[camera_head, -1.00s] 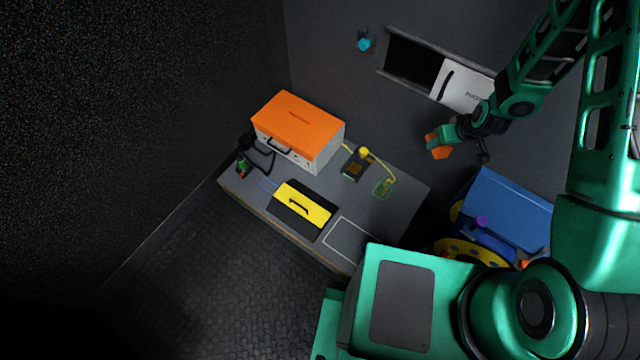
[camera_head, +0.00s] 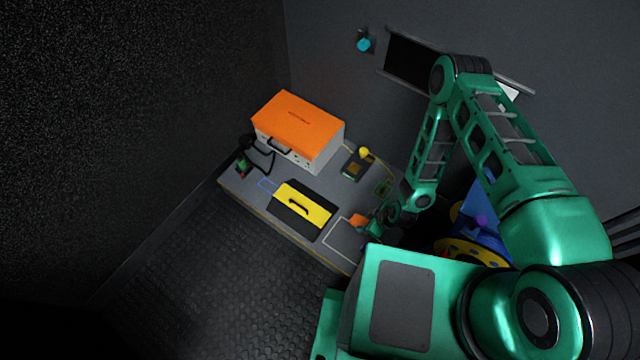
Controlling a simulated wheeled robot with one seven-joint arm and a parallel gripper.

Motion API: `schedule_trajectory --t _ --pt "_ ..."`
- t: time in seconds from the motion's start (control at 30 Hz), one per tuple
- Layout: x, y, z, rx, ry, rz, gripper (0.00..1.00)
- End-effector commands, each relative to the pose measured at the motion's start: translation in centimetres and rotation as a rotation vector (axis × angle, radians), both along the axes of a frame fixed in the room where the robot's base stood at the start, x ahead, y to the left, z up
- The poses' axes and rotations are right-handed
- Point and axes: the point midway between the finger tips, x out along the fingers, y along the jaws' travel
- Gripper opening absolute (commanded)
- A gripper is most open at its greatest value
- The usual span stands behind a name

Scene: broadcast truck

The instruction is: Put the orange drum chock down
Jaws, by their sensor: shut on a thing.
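The orange drum chock (camera_head: 358,220) is in my gripper (camera_head: 366,224), at the right part of the grey bench top. My gripper is shut on it. The chock shows over the white outlined rectangle (camera_head: 333,240) on the bench; I cannot tell whether it touches the surface. Part of the chock and the jaws is small and covered by my wrist.
A blue drum unit (camera_head: 480,222) is right of the bench.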

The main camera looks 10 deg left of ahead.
Motion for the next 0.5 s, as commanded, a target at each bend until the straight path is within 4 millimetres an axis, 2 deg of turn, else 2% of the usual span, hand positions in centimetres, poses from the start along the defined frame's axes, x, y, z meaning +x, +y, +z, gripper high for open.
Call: schedule_trajectory --t 0.1,0.27,0.37,0.5 --pt "-1.3 0.4 -1.1 0.000 0.000 0.024 0.09" --pt "-1.6 0.6 -1.4 0.000 -0.002 0.031 0.09" --pt "-1.1 0.2 -1.8 -0.001 -0.001 0.030 0.09" --pt "1.0 -0.9 -3.1 -0.001 -0.004 0.028 0.09"
